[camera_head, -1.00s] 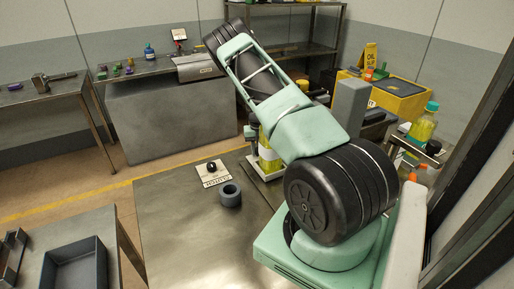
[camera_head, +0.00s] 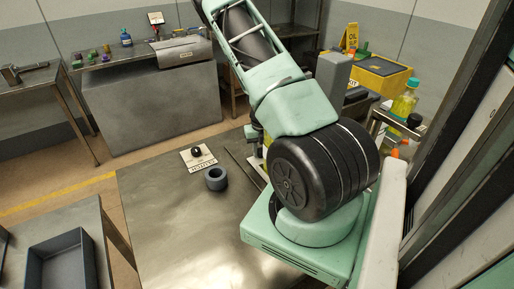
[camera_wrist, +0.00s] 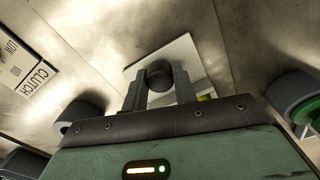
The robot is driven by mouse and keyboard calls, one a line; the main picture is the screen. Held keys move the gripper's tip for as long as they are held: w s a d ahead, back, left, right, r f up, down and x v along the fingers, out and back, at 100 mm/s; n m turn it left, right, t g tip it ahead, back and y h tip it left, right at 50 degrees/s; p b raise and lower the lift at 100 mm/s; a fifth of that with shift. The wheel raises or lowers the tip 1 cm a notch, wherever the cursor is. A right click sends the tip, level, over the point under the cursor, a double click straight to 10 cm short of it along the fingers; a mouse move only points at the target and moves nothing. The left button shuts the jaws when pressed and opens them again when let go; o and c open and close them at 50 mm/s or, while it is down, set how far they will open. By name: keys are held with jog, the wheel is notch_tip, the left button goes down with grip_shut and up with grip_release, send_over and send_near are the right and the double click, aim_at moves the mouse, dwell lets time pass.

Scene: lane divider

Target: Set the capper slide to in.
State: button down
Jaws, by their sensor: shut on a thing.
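In the wrist view, my gripper (camera_wrist: 158,88) has its two grey fingers shut on a dark round knob (camera_wrist: 158,73). The knob stands over a pale square plate (camera_wrist: 182,52) lying on the metal tabletop. No wording on this plate can be read, so I cannot tell whether it is the capper slide or which setting it has. In the head view, my arm hides my gripper and the knob.
A plate marked CLUTCH (camera_wrist: 28,68) lies left in the wrist view; it also shows with a black knob in the head view (camera_head: 200,163). A grey tray (camera_head: 62,265) is front left.

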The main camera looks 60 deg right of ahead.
jog(key=shift+s+a, duration=0.1)
jog(key=shift+s, duration=0.15)
jog(key=c, duration=1.1)
grip_release()
jog(key=shift+s, duration=0.1)
jog(key=shift+r, duration=0.15)
jog(key=shift+r, duration=0.4)
notch_tip(320, 180, up, 16)
jog(key=shift+r, duration=0.2)
